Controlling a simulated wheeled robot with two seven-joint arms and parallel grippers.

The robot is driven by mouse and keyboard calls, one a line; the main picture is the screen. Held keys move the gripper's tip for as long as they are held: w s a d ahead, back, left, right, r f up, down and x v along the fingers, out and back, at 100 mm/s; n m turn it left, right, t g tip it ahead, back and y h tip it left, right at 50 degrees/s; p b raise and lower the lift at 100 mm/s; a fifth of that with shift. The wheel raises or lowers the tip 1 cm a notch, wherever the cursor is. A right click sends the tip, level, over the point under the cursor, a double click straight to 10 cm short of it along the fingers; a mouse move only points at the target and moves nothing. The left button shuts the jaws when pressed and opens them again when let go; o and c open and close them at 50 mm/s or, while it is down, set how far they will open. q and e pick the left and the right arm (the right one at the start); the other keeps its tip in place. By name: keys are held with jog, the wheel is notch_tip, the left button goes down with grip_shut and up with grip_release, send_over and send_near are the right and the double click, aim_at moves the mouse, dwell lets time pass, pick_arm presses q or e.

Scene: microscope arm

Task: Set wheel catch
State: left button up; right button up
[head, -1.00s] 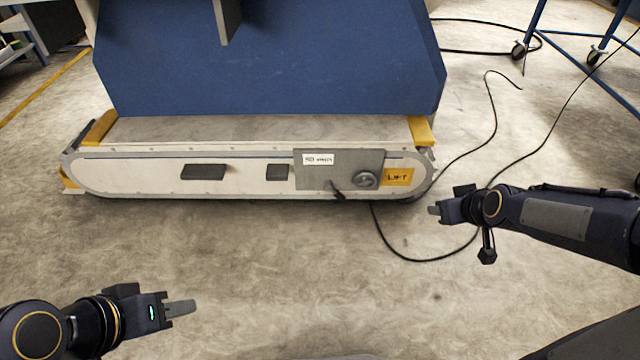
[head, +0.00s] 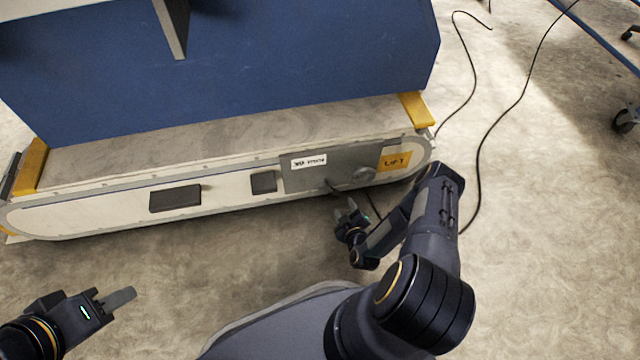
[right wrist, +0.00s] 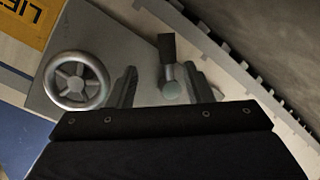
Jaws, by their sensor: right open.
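On a grey panel (head: 318,174) on the side of the machine's low base, a dark-handled catch lever (head: 332,187) sits left of a round metal handwheel (head: 363,174). In the right wrist view, the catch lever (right wrist: 168,58) has a dark grip and a round grey pivot, and the spoked handwheel (right wrist: 75,80) is to its left. My right gripper (head: 346,210) is open just in front of the panel. Its fingers (right wrist: 163,90) show on both sides of the lever's pivot; contact cannot be told. My left gripper (head: 118,299) is away at the lower left, its opening unclear.
A yellow LIFT label (head: 394,161) is right of the handwheel. Two dark blocks, one here (head: 175,198), stick out of the base's side. A black cable (head: 482,140) lies on the floor at right. The floor left of my right arm is clear.

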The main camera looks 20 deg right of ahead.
aim_at(336, 195)
jog(key=b+x, duration=0.1)
jog(key=x, duration=0.1)
jog(key=b+x, duration=0.1)
jog(key=x, duration=0.1)
jog(key=a+b+x, duration=0.1)
jog(key=x, duration=0.1)
jog(key=shift+w+f, duration=0.25)
jog(key=shift+f, duration=0.2)
jog(key=shift+w+d+f+b, duration=0.1)
jog(key=shift+w+d+b, duration=0.1)
jog(key=shift+w+b, duration=0.35)
pick_arm(q)
jog(key=f, duration=0.3)
jog(key=shift+w+a+f, duration=0.15)
jog(key=shift+w+f, duration=0.15)
jog(key=shift+w, duration=0.05)
pick_arm(e)
grip_shut()
